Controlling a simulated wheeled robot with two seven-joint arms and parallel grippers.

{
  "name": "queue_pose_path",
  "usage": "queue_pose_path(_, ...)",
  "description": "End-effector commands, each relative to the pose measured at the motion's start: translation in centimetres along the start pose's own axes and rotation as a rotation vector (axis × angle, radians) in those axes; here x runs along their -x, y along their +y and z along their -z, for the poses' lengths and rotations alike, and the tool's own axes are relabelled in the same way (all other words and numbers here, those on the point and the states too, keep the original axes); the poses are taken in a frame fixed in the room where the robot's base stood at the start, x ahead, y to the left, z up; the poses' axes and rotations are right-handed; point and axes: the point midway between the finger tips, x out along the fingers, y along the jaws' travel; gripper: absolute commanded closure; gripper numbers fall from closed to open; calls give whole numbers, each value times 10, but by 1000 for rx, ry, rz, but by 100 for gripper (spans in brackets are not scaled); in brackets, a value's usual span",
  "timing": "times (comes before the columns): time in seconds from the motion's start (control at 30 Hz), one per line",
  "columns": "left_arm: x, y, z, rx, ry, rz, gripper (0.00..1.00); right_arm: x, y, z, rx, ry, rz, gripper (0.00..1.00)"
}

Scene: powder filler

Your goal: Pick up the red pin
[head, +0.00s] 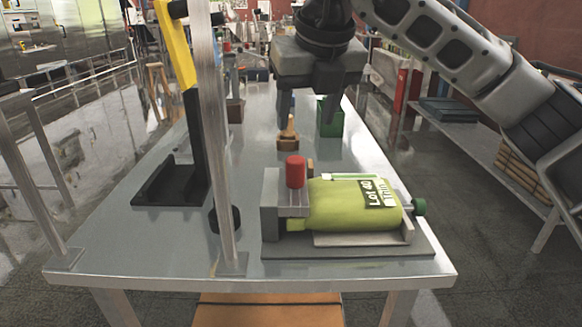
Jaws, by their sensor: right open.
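The red pin (295,171) stands upright on the left end of the grey fixture, beside the yellow-green bottle (340,205) labelled "Lot 40 Thin". My right gripper (305,108) points down above the table, behind and above the pin and apart from it. Its fingers are spread and I see nothing held between them. My left gripper is not in view.
The fixture (270,215) sits near the table's (110,245) front edge. A metal post (215,140) rises at left, beside a black stand (170,185). A wooden piece (288,135) and a green box (330,118) stand behind. The table's left front is clear.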

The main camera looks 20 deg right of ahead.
Motion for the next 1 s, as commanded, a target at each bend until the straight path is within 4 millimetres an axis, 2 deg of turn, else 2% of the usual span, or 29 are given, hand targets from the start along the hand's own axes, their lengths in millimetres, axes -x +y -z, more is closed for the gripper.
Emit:
queue_pose_path(0.1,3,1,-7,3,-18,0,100,-28,0,1,1,5,0,45)
queue_pose_path(0.3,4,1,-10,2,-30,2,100,-64,1,0,1,3,-2,45)
queue_pose_path(0.57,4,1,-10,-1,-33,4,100,-84,1,0,2,2,-2,45)
queue_pose_path(0.83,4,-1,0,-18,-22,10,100,-122,3,2,2,3,-2,45)
queue_pose_path(1.0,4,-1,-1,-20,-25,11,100,-131,3,2,2,0,-3,45)
